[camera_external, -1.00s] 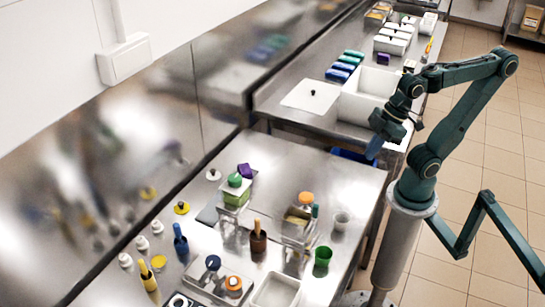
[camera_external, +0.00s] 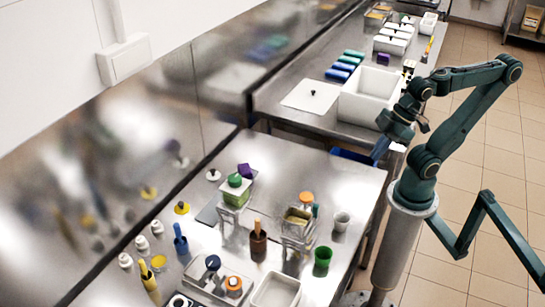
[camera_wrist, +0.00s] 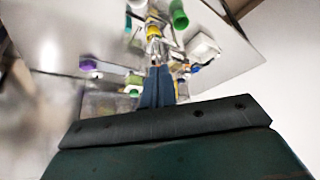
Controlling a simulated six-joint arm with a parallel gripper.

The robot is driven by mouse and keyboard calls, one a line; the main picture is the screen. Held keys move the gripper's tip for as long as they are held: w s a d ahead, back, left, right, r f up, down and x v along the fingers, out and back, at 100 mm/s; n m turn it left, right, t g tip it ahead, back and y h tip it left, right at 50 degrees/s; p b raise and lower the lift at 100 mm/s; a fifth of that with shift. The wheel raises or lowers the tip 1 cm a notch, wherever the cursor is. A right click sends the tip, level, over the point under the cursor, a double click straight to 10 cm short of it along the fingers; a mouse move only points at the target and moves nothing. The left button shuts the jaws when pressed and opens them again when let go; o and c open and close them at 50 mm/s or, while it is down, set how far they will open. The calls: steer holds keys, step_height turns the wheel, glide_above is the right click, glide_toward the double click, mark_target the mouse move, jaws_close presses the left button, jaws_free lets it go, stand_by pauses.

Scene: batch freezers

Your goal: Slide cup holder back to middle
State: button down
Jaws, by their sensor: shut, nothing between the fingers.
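A metal-framed holder (camera_external: 297,237) stands toward the right of the near steel counter, with a clear container of yellowish contents on it; I cannot tell surely that this is the cup holder. A green cup (camera_external: 322,262) stands just in front of it, and a pale cup (camera_external: 342,220) stands to its right. My gripper (camera_external: 380,150) is raised beyond the counter's far right corner, well apart from these things. In the wrist view its fingers (camera_wrist: 158,82) are together and hold nothing. Blurred coloured objects show past the fingertips, too small to identify surely.
A brown pot (camera_external: 258,246), a green-filled container (camera_external: 235,197) and small tools stand on the near counter. A white bin (camera_external: 368,100) stands on the far counter behind my gripper. The near counter's far right part (camera_external: 325,175) is clear.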

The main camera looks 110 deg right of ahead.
stand_by(0.4)
steer(key=c, duration=1.5)
jaws_free()
steer(key=shift+o, duration=0.9)
steer(key=shift+w, duration=0.2)
steer(key=m+g, duration=0.6)
steer(key=m, duration=0.3)
glide_above(316, 205)
step_height(316, 205, down, 15)
steer(key=shift+f, duration=0.2)
steer(key=shift+f, duration=6.75)
